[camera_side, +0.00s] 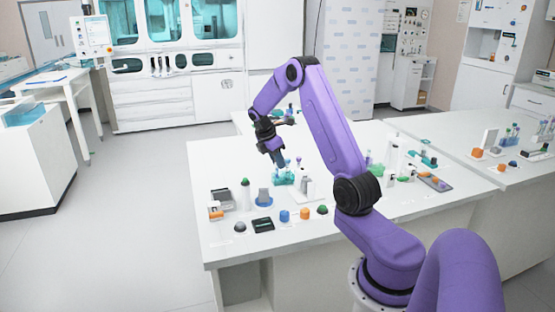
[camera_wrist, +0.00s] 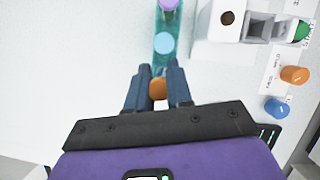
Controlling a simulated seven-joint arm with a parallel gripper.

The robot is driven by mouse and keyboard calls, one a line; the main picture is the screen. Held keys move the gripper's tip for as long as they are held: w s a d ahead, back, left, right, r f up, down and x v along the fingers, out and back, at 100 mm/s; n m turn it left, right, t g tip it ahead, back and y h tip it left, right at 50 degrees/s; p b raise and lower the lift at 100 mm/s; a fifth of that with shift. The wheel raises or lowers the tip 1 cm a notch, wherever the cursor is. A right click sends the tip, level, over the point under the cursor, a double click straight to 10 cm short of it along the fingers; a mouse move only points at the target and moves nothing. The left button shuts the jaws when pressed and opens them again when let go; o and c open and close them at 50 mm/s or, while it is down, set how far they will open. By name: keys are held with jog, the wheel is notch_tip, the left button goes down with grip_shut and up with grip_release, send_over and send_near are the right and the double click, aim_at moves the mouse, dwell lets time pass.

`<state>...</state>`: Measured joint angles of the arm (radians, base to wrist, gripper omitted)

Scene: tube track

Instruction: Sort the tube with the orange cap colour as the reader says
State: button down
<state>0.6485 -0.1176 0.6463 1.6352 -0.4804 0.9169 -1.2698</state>
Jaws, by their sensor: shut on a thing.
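My gripper (camera_wrist: 158,92) is shut on the orange-capped tube (camera_wrist: 158,87). The orange cap shows between the two fingers, and the tube's body below it is hidden in the wrist view. A teal rack (camera_wrist: 154,58) lies just ahead of the fingers and holds a tube with a light blue cap (camera_wrist: 164,43) and one with a purple cap (camera_wrist: 168,4). In the side view my gripper (camera_side: 276,157) points down at the teal rack (camera_side: 284,178) on the table. I cannot tell whether the held tube is still in the rack.
A white device (camera_wrist: 220,30) with a dark round hole and grey compartments stands right of the rack.

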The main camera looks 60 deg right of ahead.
jog(key=shift+f, duration=0.25)
jog(key=c, duration=0.9)
grip_release()
jog(key=shift+c, duration=0.2)
jog(key=v, duration=1.7)
jog(key=shift+w+a+r, duration=0.15)
